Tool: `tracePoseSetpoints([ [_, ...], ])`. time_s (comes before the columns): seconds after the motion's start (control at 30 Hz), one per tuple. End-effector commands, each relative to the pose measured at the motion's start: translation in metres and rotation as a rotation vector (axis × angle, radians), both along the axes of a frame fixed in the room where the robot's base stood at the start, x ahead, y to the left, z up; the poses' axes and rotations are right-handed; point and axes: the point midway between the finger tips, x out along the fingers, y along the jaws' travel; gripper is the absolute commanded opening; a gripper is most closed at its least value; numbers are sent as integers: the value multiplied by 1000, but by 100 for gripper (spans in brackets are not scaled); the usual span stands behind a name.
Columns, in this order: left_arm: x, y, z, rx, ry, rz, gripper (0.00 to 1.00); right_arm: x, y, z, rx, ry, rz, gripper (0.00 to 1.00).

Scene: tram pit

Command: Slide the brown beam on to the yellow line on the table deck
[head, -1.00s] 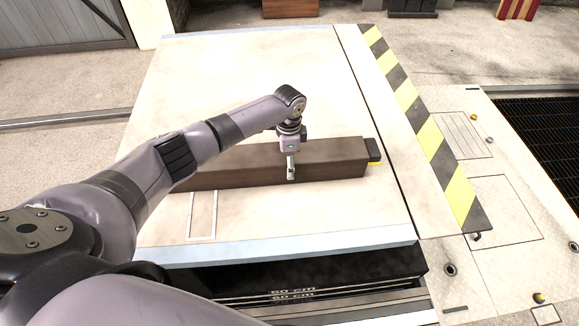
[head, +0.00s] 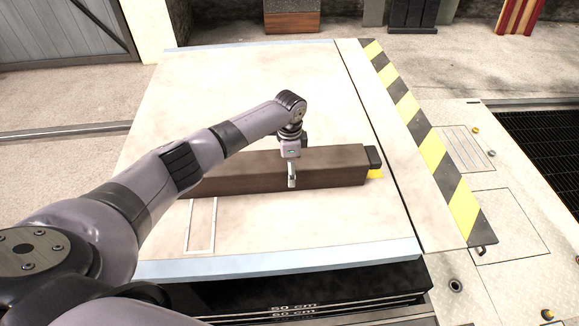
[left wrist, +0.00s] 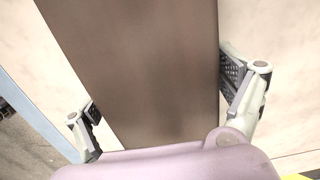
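The brown beam (head: 275,170) lies flat across the pale table deck (head: 250,100) in the head view. My left gripper (head: 291,178) comes down over it, with its near finger against the front face. In the left wrist view the beam (left wrist: 145,60) runs between the two fingers, their pads along its opposite sides; any small gap is hard to tell. A short yellow mark (head: 375,174), the only yellow line I see on the deck, shows by the beam's right end, in front of a black block (head: 374,157). The beam's left end is hidden behind my arm. My right gripper is out of view.
A pale rectangular outline (head: 201,226) is on the deck in front of the beam. A yellow-and-black striped strip (head: 430,150) runs along the deck's right side. The deck behind the beam is clear. A dark grating (head: 545,150) lies beyond at right.

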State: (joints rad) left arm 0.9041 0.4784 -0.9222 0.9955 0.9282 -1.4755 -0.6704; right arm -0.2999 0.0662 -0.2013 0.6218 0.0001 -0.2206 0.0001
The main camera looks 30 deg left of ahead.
Motion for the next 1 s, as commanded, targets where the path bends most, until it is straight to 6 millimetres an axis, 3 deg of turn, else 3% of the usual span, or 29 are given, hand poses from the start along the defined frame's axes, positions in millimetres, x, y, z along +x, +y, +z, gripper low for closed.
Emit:
tracePoseSetpoints([
  [0.3, -1, 0, -1, 1, 3, 1, 98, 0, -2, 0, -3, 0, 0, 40],
  [0.4, -4, 0, -6, 0, 10, 1, 98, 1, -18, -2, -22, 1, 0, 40],
  [0.47, -3, 0, -1, -1, 8, 1, 98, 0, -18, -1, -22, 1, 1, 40],
  [1.0, 0, 0, 73, -1, 1, 1, 98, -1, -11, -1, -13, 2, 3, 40],
])
